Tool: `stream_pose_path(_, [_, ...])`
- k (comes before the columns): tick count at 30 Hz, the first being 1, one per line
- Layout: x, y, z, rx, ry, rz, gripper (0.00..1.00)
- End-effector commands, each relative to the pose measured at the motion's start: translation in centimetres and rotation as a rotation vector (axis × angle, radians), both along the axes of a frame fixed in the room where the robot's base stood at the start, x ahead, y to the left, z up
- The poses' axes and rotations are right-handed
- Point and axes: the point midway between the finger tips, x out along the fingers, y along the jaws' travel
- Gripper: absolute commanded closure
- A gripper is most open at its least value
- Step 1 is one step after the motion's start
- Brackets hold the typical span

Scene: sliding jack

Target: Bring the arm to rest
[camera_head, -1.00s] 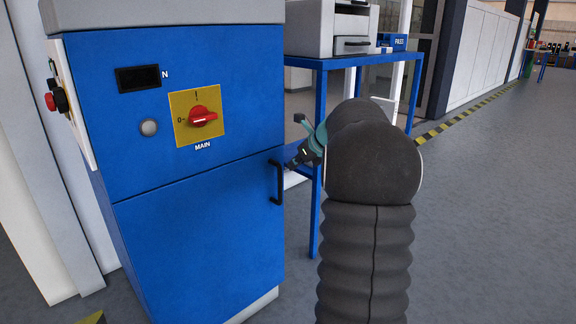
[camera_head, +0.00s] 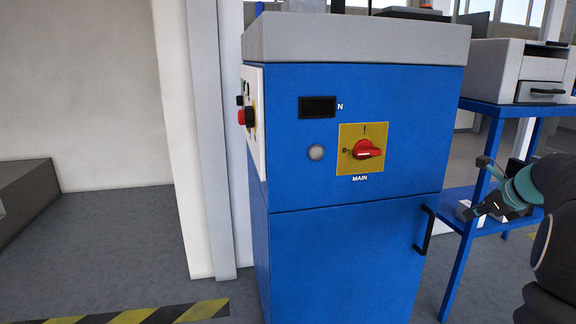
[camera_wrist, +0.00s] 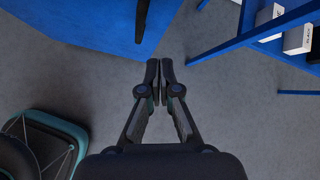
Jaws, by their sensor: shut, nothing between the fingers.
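My gripper (camera_wrist: 160,82) is shut and empty in the wrist view, its two fingertips together above the grey floor. In the head view my gripper (camera_head: 472,213) is at the right, beside the black door handle (camera_head: 425,231) of the blue cabinet (camera_head: 340,245) and apart from it in the picture. The arm is bent, and part of it is cut off by the right edge of the head view. The cabinet carries a red rotary switch (camera_head: 367,150) on a yellow plate marked MAIN. Its door looks closed.
A blue table (camera_head: 470,240) with a grey printer (camera_head: 515,72) stands right of the cabinet. White boxes (camera_wrist: 298,38) lie on a blue shelf in the wrist view. A yellow-black floor stripe (camera_head: 150,314) runs at the lower left. Open floor lies left of the cabinet.

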Motion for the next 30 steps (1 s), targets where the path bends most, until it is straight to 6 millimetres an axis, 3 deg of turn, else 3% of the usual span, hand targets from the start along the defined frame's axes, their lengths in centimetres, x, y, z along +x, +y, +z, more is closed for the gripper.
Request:
stream_pose_path(3, [-1.8,0.2,-3.5,-0.167,0.055,0.193,1.00])
stream_pose_path(8, [-5.6,2.6,-6.4,-0.404,0.122,0.510,1.00])
stream_pose_path(21, [-17.2,18.4,-7.8,-1.015,0.163,1.578,1.00])
stream_pose_path(30, [-24.7,26.4,-8.1,-1.298,0.109,2.015,1.00])
